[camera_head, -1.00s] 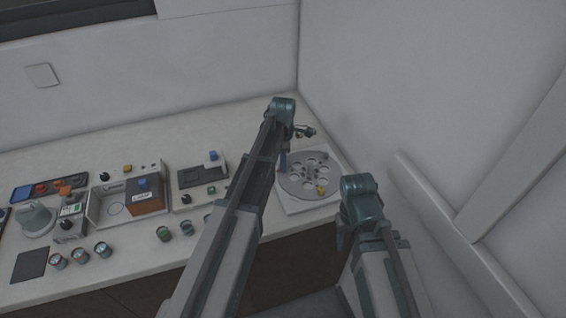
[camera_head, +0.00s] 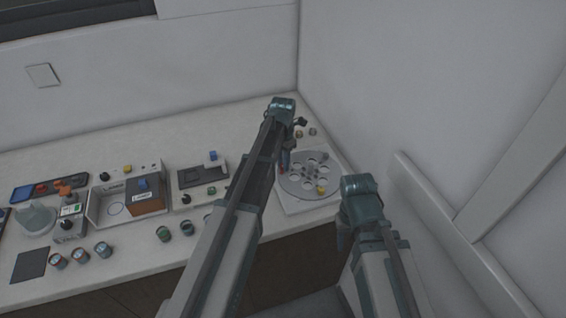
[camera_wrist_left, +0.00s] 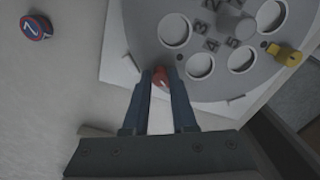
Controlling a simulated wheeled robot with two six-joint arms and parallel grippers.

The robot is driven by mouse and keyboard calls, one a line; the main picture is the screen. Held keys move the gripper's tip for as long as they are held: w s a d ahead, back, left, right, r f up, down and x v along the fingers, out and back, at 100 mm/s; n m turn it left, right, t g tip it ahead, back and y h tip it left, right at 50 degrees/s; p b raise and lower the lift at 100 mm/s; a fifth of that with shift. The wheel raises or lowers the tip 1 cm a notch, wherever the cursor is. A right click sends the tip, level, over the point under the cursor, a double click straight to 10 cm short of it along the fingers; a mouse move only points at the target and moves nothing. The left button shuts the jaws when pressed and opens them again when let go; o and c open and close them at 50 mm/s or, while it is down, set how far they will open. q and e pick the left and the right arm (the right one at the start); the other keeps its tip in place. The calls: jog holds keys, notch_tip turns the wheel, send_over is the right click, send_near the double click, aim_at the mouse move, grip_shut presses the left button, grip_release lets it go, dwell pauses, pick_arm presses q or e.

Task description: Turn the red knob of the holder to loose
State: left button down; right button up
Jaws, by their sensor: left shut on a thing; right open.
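The holder is a grey round disc (camera_head: 318,187) with several numbered holes on a white square base. It also shows in the left wrist view (camera_wrist_left: 208,75). The red knob (camera_wrist_left: 160,82) sits at the disc's edge, between my left fingertips; its red also shows small in the head view (camera_head: 281,170). My left gripper (camera_wrist_left: 161,76) points at the disc's edge and is shut on the red knob, which the fingers partly hide. My right gripper (camera_head: 344,238) is open, in front of the holder, apart from it; its fingers show poorly.
A yellow knob (camera_wrist_left: 284,54) sits on the disc's edge. Several devices and small cups (camera_head: 163,234) stand to the left. A wall (camera_head: 400,90) closes off the right.

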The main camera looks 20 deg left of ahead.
dwell(0.4)
pick_arm(q)
jog(key=c, duration=0.7)
grip_release()
jog(key=shift+r, duration=0.15)
notch_tip(320, 180, up, 14)
jog(key=p, duration=1.4)
jog(key=shift+f, duration=0.25)
